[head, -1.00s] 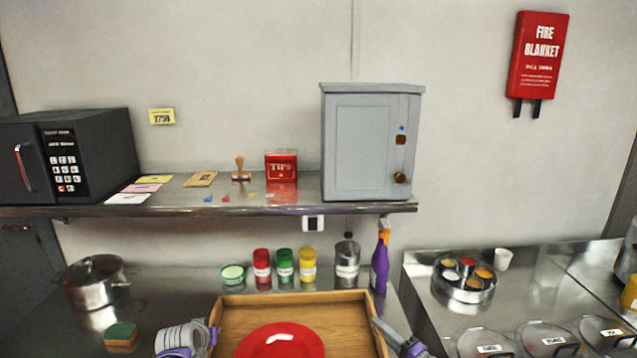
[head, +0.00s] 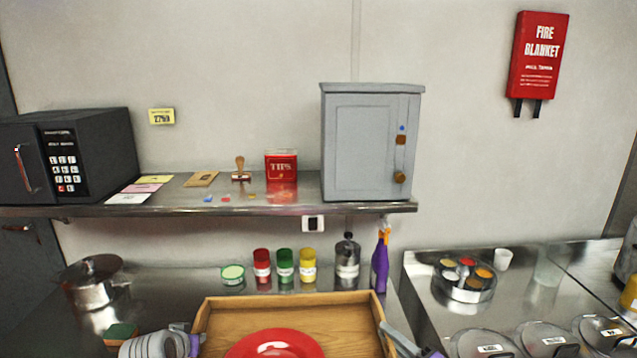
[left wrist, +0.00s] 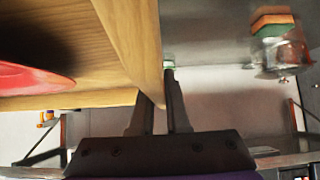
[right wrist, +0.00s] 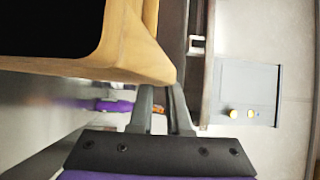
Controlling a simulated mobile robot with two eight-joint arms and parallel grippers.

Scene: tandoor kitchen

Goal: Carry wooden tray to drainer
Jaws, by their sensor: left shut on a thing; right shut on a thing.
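The wooden tray (head: 228,312) is at the bottom centre of the head view, with a red plate (head: 275,345) on it; its near part is cut off by the frame. My left gripper (head: 193,342) is shut on the tray's left wall. In the left wrist view its fingers (left wrist: 160,92) close at the wall's rim, and the tray (left wrist: 138,35) and plate (left wrist: 30,88) show. My right gripper (head: 386,330) is shut on the right wall. In the right wrist view its fingers (right wrist: 162,98) meet the tray's corner area (right wrist: 135,50). I cannot make out the drainer.
Behind the tray stand several jars (head: 285,265), a bottle (head: 347,258) and a purple spray bottle (head: 380,265). A pot (head: 95,285) and sponge (head: 121,333) are at left. A shelf (head: 300,205) overhangs. Lidded containers (head: 482,342) and a spice tin (head: 463,290) are at right.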

